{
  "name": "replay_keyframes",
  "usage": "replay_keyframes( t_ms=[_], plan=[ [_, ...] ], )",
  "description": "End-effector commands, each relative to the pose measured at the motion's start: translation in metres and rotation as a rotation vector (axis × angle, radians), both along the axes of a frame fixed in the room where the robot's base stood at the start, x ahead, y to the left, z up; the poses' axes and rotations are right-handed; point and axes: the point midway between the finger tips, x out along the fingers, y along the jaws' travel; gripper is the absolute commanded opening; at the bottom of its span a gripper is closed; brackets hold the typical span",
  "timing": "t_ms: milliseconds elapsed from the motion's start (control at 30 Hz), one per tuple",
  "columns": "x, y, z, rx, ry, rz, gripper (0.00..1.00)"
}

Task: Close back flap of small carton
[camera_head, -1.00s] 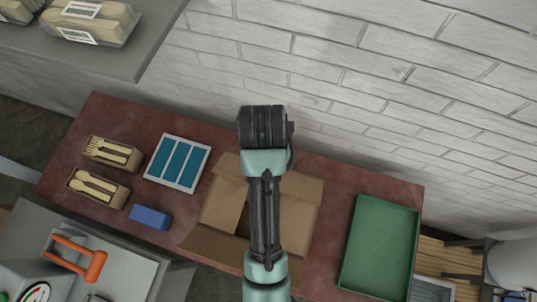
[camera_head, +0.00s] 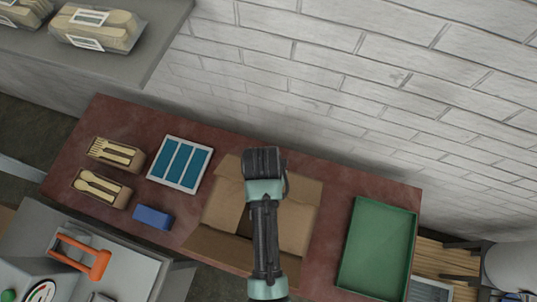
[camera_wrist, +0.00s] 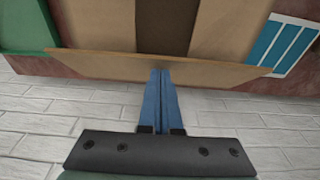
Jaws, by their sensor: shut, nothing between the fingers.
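The small open brown carton (camera_head: 298,225) stands on the red-brown table, its middle covered by my arm in the head view. In the wrist view its back flap (camera_wrist: 90,65) is a long tan strip across the carton's near edge, not lying over the top. Two side flaps (camera_wrist: 110,25) lie folded inward with a dark gap between them. My gripper (camera_wrist: 160,73) is shut and empty, its blue fingertips at the middle of the back flap on the wall side; I cannot tell if they touch it. The fingertips are hidden in the head view.
A green tray (camera_head: 378,247) stands right of the carton. Left are a blue-and-white panel (camera_head: 180,163), a blue block (camera_head: 153,217) and two boxes of wooden cutlery (camera_head: 102,187). A white brick wall (camera_head: 330,80) rises behind the table.

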Motion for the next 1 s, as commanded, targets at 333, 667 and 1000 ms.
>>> replay_keyframes(
  t_ms=[333, 667, 1000],
  plan=[
    [-0.006, 0.002, -0.005, -0.021, -0.06, 0.002, 0.0],
    [-0.019, 0.006, -0.021, -0.069, -0.207, 0.003, 0.0],
    [-0.03, 0.01, -0.042, -0.123, -0.38, -0.001, 0.0]
  ],
)
